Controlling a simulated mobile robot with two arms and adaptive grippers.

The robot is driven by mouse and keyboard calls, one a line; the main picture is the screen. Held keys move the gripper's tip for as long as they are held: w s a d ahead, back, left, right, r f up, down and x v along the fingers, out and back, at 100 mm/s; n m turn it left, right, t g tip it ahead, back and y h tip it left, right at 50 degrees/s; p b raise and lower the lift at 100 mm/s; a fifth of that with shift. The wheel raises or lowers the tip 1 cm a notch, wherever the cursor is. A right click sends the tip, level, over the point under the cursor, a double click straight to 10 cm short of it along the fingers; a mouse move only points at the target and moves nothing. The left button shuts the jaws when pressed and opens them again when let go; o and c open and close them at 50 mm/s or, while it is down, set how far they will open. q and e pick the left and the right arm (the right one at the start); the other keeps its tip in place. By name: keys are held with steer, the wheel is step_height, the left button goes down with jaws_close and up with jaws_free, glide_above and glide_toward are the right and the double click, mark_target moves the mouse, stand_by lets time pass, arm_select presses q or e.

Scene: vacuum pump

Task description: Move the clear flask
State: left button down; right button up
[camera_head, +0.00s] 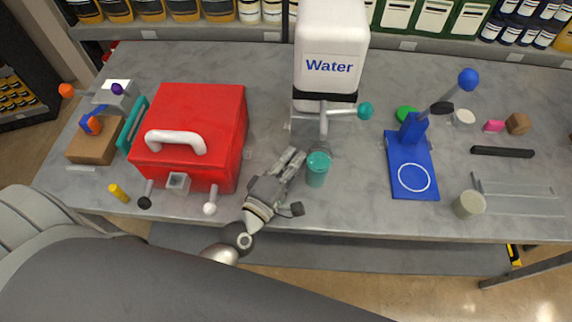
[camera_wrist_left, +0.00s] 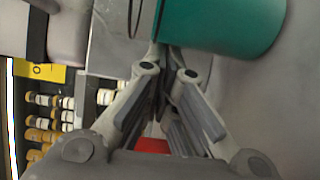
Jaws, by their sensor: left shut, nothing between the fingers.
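I cannot make out a clearly transparent flask. A teal cylinder (camera_head: 317,170) stands upright on the grey table in front of the water dispenser. It shows large in the left wrist view (camera_wrist_left: 225,22), cut off by the top edge. My left gripper (camera_head: 295,156) is just left of the teal cylinder, with its fingers together and empty. The fingers also show in the left wrist view (camera_wrist_left: 164,75), just short of the cylinder; I cannot tell whether they touch it. My right gripper is not in view.
A white water dispenser (camera_head: 330,42) with a teal-knobbed tap stands behind. A red box (camera_head: 218,120) with a white handle is to the left. A blue stand (camera_head: 412,165) and a beige cylinder (camera_head: 469,204) are to the right. The table's front edge is near.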

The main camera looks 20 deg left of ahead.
mark_target(321, 175)
arm_select(q)
steer(key=shift+w+d, duration=0.1)
steer(key=shift+w, duration=0.25)
steer(key=s+d, duration=0.6)
steer(key=s, duration=0.1)
steer(key=shift+s+d+p, duration=0.15)
steer(key=shift+s+p, duration=0.1)
steer(key=shift+p, duration=0.15)
